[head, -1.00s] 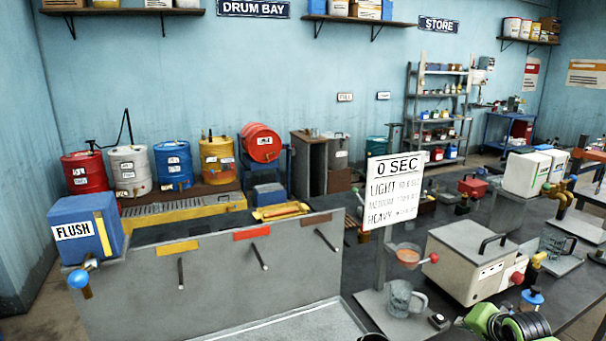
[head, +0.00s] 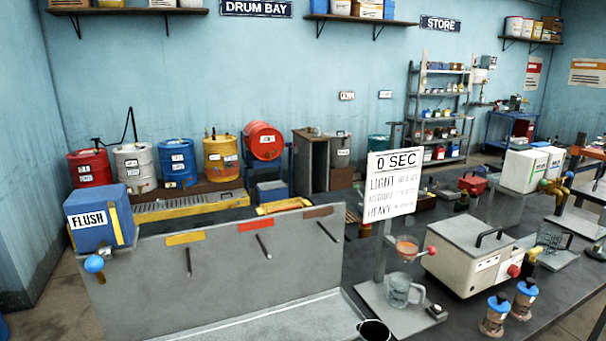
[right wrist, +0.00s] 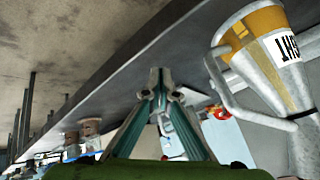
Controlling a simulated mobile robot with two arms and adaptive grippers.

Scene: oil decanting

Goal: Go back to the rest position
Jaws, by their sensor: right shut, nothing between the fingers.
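My right gripper (right wrist: 160,78) shows in the right wrist view with its fingertips together and nothing between them. It is clear of the things around it. A metal jug (right wrist: 262,65) with a yellow band and a label appears upside down to the right of the fingers, apart from them. Neither gripper shows in the head view, and my left gripper is in no view.
The dark bench holds a glass mug (head: 400,290) under a funnel (head: 406,247), a cream machine (head: 470,262), and two blue-lidded jars (head: 495,313) (head: 524,298) near its front edge. A dark round vessel (head: 374,331) is at the bottom. A grey panel (head: 215,265) stands left.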

